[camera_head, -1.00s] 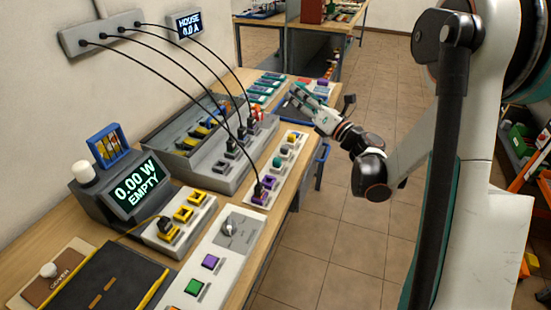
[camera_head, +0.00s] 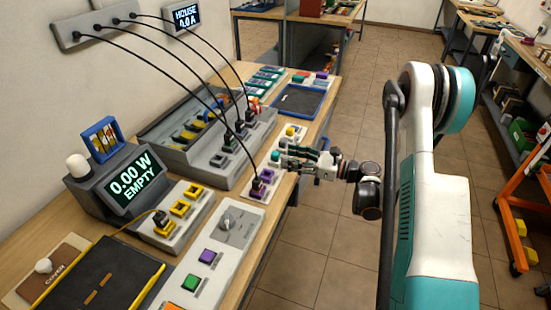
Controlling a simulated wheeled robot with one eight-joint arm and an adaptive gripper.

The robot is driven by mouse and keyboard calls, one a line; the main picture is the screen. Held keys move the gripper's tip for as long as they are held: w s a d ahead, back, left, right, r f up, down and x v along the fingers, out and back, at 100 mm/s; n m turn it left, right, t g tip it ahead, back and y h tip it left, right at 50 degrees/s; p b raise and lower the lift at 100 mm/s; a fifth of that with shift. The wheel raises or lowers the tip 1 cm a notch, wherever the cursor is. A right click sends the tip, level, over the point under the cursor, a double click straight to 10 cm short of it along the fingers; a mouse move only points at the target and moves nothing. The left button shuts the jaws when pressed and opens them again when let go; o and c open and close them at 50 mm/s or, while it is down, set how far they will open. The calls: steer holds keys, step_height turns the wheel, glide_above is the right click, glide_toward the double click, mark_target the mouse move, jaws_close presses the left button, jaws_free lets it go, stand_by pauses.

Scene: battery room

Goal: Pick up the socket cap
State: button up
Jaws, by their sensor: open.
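My gripper (camera_head: 284,155) is open and points left, over or beside the white strip (camera_head: 258,190) at the right edge of the workbench. A small teal piece (camera_head: 275,156) shows at its fingertips, and a yellow piece (camera_head: 290,132) sits farther back on the strip. The gripper hides the strip's middle. I cannot tell which small piece is the socket cap, or whether the fingers touch anything. Purple sockets (camera_head: 267,175) are at the strip's near end, one with a black cable plugged in.
A grey panel with plugged cables (camera_head: 215,165) stands left of the strip. A display reading "0.00 W EMPTY" (camera_head: 135,183) and a yellow socket block (camera_head: 180,215) are nearer. A blue-rimmed tray (camera_head: 322,103) lies behind.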

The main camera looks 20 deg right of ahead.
mark_target(275, 158)
steer(key=x, duration=0.3)
steer(key=shift+w+a+b, duration=0.25)
steer(key=shift+a+b, duration=0.05)
steer(key=x, duration=0.1)
steer(key=b+x, duration=0.1)
steer(key=x, duration=0.1)
steer(key=b+x, duration=0.1)
steer(key=shift+w+a+f, duration=0.25)
steer(key=shift+f, duration=0.05)
steer(key=shift+w+a+r, duration=0.1)
steer(key=shift+w+a, duration=0.05)
steer(key=shift+a, duration=0.05)
steer(key=c, duration=1)
